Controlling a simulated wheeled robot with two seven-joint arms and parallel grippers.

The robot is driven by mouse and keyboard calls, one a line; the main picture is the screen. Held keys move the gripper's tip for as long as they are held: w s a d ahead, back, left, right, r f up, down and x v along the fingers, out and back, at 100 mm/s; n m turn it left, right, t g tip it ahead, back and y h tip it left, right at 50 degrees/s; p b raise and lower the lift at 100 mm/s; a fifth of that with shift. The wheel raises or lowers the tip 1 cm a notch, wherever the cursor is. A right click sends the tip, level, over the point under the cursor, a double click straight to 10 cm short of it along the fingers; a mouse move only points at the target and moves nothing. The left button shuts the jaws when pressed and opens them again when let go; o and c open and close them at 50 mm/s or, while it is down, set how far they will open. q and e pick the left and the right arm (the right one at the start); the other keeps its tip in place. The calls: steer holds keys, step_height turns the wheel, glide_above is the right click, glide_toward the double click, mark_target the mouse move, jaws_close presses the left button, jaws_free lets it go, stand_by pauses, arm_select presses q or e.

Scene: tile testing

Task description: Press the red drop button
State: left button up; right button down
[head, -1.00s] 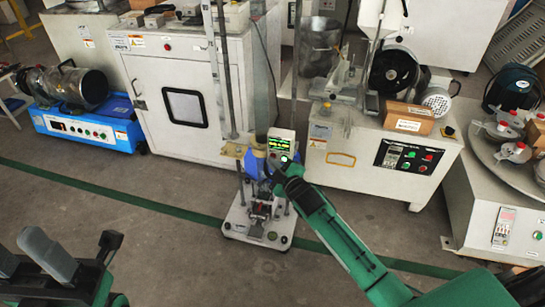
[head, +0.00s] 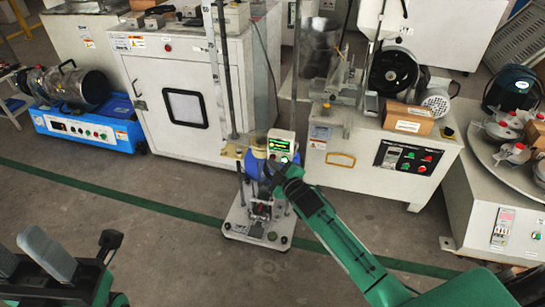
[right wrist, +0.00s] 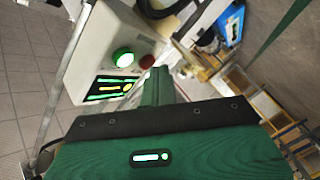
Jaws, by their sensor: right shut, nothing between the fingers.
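The drop tester's control box (head: 270,143) has a lit display (head: 279,145) and a green lit button (head: 285,159). My right gripper (head: 292,172) is shut and empty, right in front of the box's lower right. In the right wrist view the control box (right wrist: 103,48) shows the lit green button (right wrist: 122,58), the red button (right wrist: 147,62) and the display (right wrist: 110,88). The green fingers (right wrist: 157,85) point up just beside the red button; I cannot tell whether they touch it. My left gripper (head: 27,258) is open and empty at the lower left.
The drop tester's white base (head: 259,225) stands on the floor, with tall metal posts rising above it. A white cabinet (head: 150,90) is behind left, a machine with a panel (head: 405,160) behind right. The floor at front left is clear.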

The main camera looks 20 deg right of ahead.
steer(key=shift+s+a, duration=0.25)
steer(key=shift+s, duration=0.15)
steer(key=s+a+p, duration=0.1)
steer(key=s, duration=0.1)
steer(key=s+a+p, duration=0.1)
steer(key=s, duration=0.1)
steer(key=shift+a+p, duration=0.4)
stand_by(0.6)
